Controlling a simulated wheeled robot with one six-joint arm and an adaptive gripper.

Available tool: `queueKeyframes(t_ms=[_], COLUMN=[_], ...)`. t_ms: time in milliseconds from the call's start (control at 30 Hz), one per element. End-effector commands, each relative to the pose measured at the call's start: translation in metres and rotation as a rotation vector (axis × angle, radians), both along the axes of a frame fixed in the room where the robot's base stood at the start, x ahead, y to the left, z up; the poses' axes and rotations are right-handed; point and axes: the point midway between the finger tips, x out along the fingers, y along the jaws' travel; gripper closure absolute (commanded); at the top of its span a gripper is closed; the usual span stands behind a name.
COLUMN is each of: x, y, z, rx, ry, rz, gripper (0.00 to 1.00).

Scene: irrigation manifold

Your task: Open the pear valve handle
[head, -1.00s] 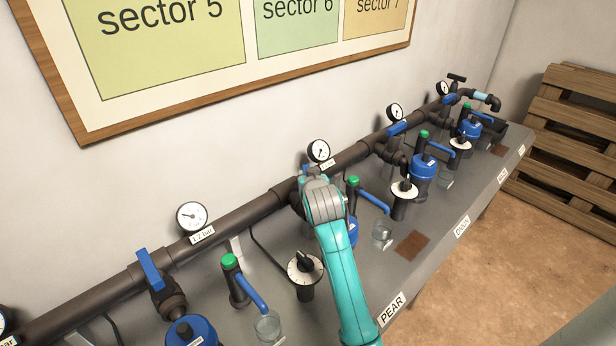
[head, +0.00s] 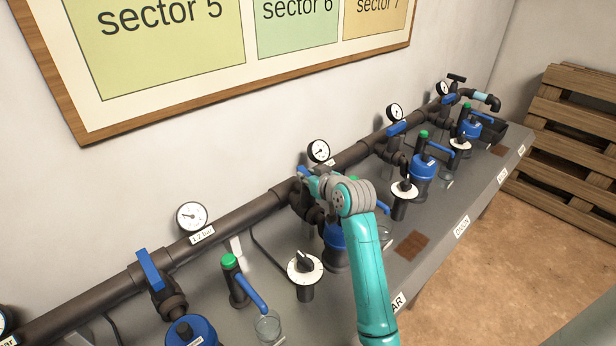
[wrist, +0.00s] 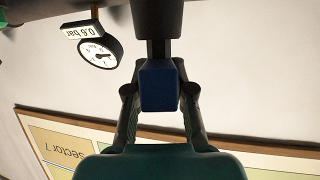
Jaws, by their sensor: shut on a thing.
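The pear valve handle (wrist: 159,86) is a blue lever on the dark pipe. In the wrist view it is seen end-on, between the two fingers of my gripper (wrist: 159,98), which are shut on it. In the head view a little of the blue handle (head: 302,171) shows beside my gripper (head: 311,183), at the pipe just below a round gauge. My wrist and arm hide much of the valve and part of the PEAR label (head: 397,302) on the bench edge.
A gauge (head: 318,151) sits close above the handle; in the wrist view its tag reads 0.6 bar. A white dial (head: 305,268) stands at left and a blue filter (head: 334,250) below. Similar valve stations line the grey bench. Pallets (head: 575,150) stand at right.

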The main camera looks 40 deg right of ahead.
Motion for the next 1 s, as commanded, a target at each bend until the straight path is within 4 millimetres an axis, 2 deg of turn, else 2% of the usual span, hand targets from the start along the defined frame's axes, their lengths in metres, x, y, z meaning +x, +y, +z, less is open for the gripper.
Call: queueKeyframes(t_ms=[100,133,200,233,533,667,767,1000], x=[0.0,0.0,0.0,0.0,-0.001,-0.008,-0.02,-0.064], y=[0.0,0.0,0.0,0.0,0.0,0.001,0.004,0.014], z=[-0.001,-0.001,-0.001,-0.001,0.0,0.002,0.008,0.026], rx=[0.001,0.001,0.001,0.002,0.001,0.001,0.0,0.002], ry=[0.003,0.003,0.003,0.003,0.001,0.002,0.0,0.001], rz=[0.001,0.001,0.0,0.0,0.0,-0.001,-0.002,-0.002], gripper=[1.0,0.75,0.57,0.52,0.52,0.52,0.52,0.52])
